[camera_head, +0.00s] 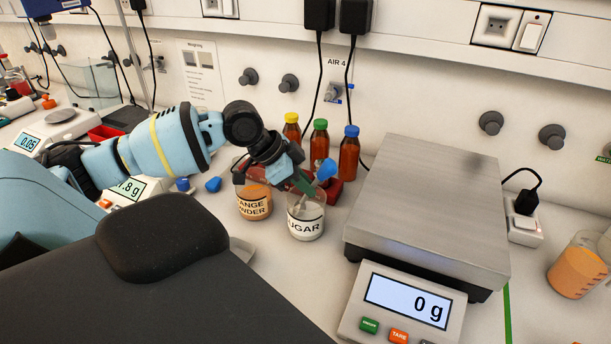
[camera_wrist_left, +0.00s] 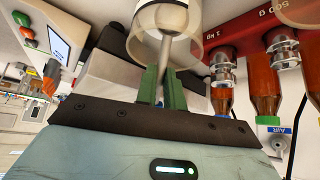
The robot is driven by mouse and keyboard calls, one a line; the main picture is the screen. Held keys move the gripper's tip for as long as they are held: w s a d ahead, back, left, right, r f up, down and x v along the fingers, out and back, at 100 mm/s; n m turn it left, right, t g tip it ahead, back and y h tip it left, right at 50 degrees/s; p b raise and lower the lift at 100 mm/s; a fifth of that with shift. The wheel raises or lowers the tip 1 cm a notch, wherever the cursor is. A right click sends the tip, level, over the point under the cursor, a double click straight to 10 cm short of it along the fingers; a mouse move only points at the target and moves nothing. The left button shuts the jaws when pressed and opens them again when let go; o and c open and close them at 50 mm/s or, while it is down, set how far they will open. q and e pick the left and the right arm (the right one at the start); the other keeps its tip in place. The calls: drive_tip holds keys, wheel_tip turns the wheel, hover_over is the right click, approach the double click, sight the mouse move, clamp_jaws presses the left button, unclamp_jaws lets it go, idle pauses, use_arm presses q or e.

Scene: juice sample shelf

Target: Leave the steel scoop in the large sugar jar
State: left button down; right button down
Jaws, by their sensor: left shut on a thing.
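The large sugar jar (camera_head: 306,225) is a clear beaker labelled SUGAR with white contents, left of the big scale. My left gripper (camera_head: 303,182) is just above its mouth, shut on the steel scoop (camera_wrist_left: 165,50). In the left wrist view, the green fingers of the left gripper (camera_wrist_left: 161,88) close around the scoop's thin stem, and its far end reaches into the jar (camera_wrist_left: 168,18). A blue end (camera_head: 326,170) sticks up beside the fingers in the head view. My right gripper is not in view.
The orange powder jar (camera_head: 254,203) stands close left of the sugar jar. The large scale (camera_head: 430,205), reading 0 g, is close on the right. An orange-filled beaker (camera_head: 577,268) stands far right.

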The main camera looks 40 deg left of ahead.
use_arm(q)
drive_tip(key=shift+f, duration=0.95)
drive_tip(key=c, duration=1.4)
unclamp_jaws()
drive_tip(key=shift+c, duration=0.2)
